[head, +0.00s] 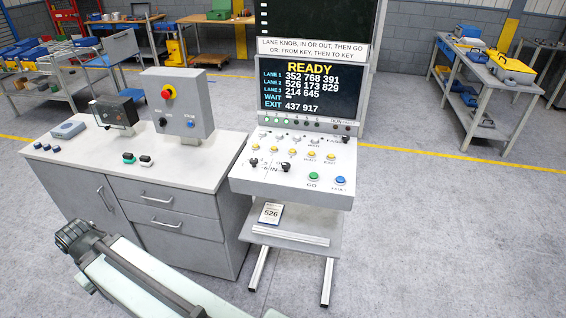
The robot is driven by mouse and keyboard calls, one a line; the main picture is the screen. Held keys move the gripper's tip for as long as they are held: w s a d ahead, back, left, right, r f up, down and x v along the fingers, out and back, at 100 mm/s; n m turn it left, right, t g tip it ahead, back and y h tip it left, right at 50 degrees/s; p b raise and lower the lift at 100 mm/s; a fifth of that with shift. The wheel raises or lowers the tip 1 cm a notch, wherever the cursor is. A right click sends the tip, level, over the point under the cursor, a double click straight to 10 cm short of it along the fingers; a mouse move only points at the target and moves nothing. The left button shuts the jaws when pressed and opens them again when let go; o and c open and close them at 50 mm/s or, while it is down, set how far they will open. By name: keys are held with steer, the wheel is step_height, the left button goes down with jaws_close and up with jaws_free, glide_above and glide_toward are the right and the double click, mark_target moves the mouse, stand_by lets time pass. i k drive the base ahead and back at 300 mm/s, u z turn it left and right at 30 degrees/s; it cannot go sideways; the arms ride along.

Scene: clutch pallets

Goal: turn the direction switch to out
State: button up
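The grey sloped control console (240,184) stands right of centre in the head view. Two black knobs sit on its lower left: one at the left (254,162) and one to its right (285,167). Small lettering that seems to include "IN" lies near them. The right one may be the direction switch, but the print is too small to be sure, and I cannot read its setting. My pale arm (150,280) crosses the lower left, apart from the console. No gripper fingers show.
The screen (310,88) reads READY above lane numbers. Green (313,176) and blue (340,181) buttons sit near the console's front edge. A card marked 526 (271,213) rests on the shelf below.

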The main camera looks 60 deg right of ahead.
mark_target(285, 166)
steer(key=z, duration=0.1)
steer(key=k, duration=0.95)
steer(key=z, duration=0.55)
steer(key=i, duration=1)
steer(key=u, duration=0.1)
